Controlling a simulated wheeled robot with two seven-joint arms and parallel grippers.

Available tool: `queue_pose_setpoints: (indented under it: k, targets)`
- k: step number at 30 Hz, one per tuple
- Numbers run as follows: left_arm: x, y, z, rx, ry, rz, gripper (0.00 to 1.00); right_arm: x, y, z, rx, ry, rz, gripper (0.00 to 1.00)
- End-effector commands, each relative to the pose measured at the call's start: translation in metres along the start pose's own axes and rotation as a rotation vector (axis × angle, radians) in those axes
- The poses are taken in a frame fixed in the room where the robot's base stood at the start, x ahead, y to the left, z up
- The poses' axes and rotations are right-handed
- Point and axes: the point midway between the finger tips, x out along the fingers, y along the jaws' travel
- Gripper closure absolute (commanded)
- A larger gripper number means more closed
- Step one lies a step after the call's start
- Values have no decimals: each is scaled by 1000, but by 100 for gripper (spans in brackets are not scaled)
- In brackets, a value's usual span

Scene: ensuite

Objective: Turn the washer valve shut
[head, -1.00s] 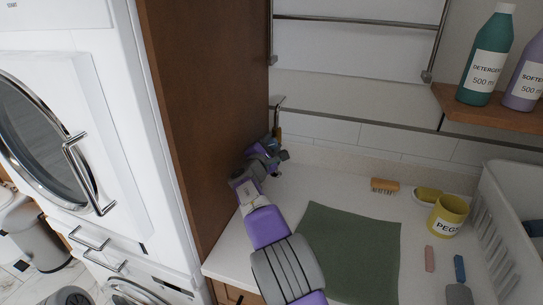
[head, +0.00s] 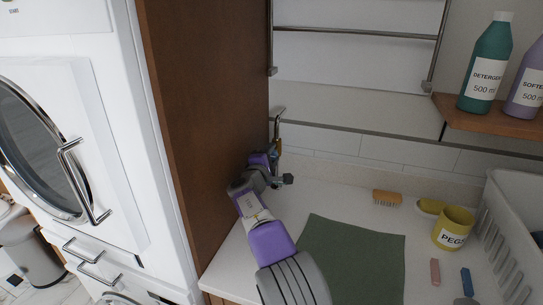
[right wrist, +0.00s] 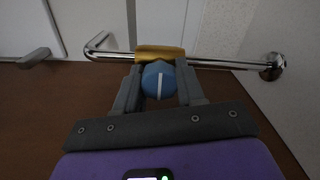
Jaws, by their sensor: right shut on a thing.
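The washer valve shows in the right wrist view as a round blue knob (right wrist: 158,82) with a white line running nearly upright in the picture. Its brass body (right wrist: 160,53) sits behind it on a chrome pipe (right wrist: 222,64). My right gripper (right wrist: 160,88) has its two fingers closed on either side of the blue knob. The knob is hidden there. My left gripper is not in view.
A wooden panel (head: 205,130) stands close left of my right arm, with white machines (head: 75,150) beyond. On the counter lie a green mat (head: 352,262), a brush (head: 387,198), a yellow peg pot (head: 453,230) and a white basket (head: 500,210). Bottles (head: 486,65) stand on a shelf.

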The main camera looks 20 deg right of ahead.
Motion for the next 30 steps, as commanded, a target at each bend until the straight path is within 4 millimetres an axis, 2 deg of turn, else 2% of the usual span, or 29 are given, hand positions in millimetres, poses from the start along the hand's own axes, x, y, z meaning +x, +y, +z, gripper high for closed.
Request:
queue_pose_setpoints:
  k: [1,9,10,14,23,30]
  targets:
    - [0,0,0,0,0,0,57,-2,-3,-5,-1,10,-6,92]
    - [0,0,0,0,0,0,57,-2,-3,-5,-2,11,-5,92]
    - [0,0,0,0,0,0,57,-2,-3,-5,-2,11,-5,57]
    - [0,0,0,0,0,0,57,-1,-2,-4,-1,9,-3,37]
    - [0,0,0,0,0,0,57,-1,0,-2,-1,3,0,36]
    - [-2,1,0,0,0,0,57,-22,1,-2,-2,5,-1,36]
